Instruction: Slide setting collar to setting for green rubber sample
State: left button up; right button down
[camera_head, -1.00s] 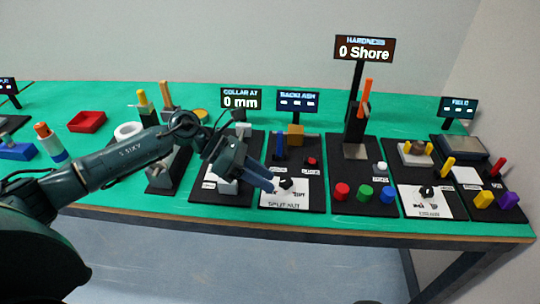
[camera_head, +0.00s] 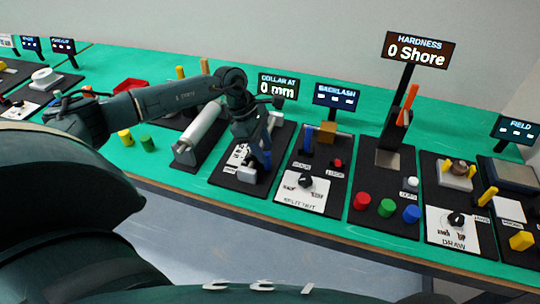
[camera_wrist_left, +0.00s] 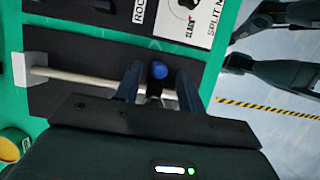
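My left gripper (camera_head: 262,160) points down over the collar board (camera_head: 251,186), below the sign reading "COLLAR AT 0 mm" (camera_head: 277,87). In the left wrist view, a pale rod (camera_wrist_left: 75,77) runs from a white end block (camera_wrist_left: 29,70) to between my fingers (camera_wrist_left: 157,90). A blue knob (camera_wrist_left: 158,70), apparently on the collar, shows between them. The fingers stand apart, with gaps beside the knob; the collar's body is mostly hidden. A green cylinder (camera_head: 387,208) stands between red and blue ones on the hardness board.
The split-nut board (camera_head: 276,204) stands close right of the collar board. A grey roller (camera_head: 201,128) is close on its left. The hardness stand (camera_head: 389,140), its sign reading "0 Shore" (camera_head: 417,51), rises further right. The table's front edge (camera_head: 320,234) is near.

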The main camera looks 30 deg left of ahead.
aim_at(267, 152)
pick_arm(q)
jog(key=shift+x, duration=2.25)
grip_shut()
